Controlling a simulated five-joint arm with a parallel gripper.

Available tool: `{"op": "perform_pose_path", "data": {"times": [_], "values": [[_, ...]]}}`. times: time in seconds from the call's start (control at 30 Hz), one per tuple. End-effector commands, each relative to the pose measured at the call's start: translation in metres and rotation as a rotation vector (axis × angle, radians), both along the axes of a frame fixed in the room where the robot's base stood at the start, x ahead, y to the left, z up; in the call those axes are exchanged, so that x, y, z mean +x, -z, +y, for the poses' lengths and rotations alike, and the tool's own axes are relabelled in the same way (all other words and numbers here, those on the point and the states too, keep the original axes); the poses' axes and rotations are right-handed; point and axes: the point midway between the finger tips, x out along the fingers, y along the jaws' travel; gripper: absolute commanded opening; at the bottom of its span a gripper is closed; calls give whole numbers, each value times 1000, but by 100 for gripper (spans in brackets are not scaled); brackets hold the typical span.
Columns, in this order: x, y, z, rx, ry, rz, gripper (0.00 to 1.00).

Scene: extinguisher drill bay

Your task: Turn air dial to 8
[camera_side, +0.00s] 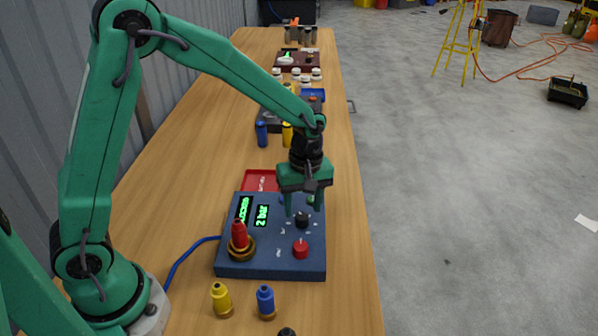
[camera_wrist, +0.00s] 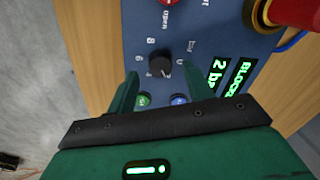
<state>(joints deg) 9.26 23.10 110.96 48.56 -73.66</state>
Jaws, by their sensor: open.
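The air dial is a small black knob (camera_side: 302,220) on a blue control panel (camera_side: 285,266), and it also shows in the wrist view (camera_wrist: 159,65). Figures 8, 6 and 0 are readable around it, with 8 above the knob in the wrist view. A pale mark shows at its lower right edge. A green display (camera_side: 262,215) reads "2 bar"; it appears in the wrist view too (camera_wrist: 217,72). My gripper (camera_side: 303,208) points down over the dial, open and empty. In the wrist view its fingertips (camera_wrist: 160,75) lie either side of the knob; contact cannot be told.
A red plug in a brass fitting (camera_side: 240,238), a red knob (camera_side: 301,249) and a second green display (camera_side: 243,209) are on the panel. Yellow (camera_side: 221,298) and blue (camera_side: 265,300) fittings stand in front. A red tray (camera_side: 261,180) lies behind.

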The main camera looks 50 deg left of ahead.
Motion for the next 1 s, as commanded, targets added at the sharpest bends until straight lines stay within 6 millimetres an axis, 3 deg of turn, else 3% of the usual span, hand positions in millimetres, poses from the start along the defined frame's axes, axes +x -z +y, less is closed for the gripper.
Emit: {"op": "perform_pose_path", "data": {"times": [0.23,0.6,0.83,1.0], "values": [[-1,22,1,0,0,1,51],[-1,26,1,0,0,-1,51],[-1,26,1,0,0,-1,7],[-1,25,1,0,3,0,7]]}}
